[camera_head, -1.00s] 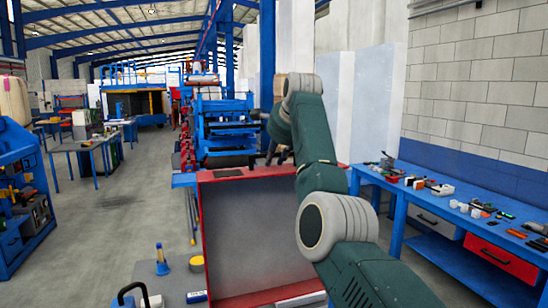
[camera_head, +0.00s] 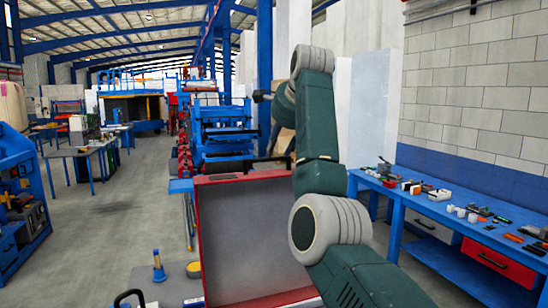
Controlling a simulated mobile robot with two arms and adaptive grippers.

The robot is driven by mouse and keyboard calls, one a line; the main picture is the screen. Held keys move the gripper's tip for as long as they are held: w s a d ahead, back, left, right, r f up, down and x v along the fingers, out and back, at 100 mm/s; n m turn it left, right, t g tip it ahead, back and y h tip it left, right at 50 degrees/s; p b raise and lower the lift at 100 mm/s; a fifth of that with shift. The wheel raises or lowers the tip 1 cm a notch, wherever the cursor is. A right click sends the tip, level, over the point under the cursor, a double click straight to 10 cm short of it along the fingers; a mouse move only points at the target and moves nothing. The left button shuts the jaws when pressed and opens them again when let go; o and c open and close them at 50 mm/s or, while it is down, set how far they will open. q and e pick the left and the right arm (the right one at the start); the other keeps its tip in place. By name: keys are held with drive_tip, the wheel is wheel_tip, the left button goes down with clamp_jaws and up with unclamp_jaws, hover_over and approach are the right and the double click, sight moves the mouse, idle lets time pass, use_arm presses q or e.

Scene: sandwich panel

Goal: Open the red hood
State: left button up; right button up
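The red hood (camera_head: 250,235) stands steeply raised in the middle of the head view, its broad grey face toward me. Its red rim shows along the top, left side and bottom. My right arm crosses in front of its right side and hides that edge. My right gripper (camera_head: 268,164) is small and dark, close to the hood's top edge and partly behind the arm. I cannot tell whether its fingers touch the hood or how far apart they are. My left gripper is not in view.
A blue workbench (camera_head: 398,198) with tools and a red drawer (camera_head: 497,262) stands along the right wall. Blue machinery (camera_head: 222,132) is behind the hood. A blue cone-like item (camera_head: 158,266) and a yellow round part (camera_head: 194,269) are at front left.

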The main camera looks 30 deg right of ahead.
drive_tip(key=shift+v, duration=1.85)
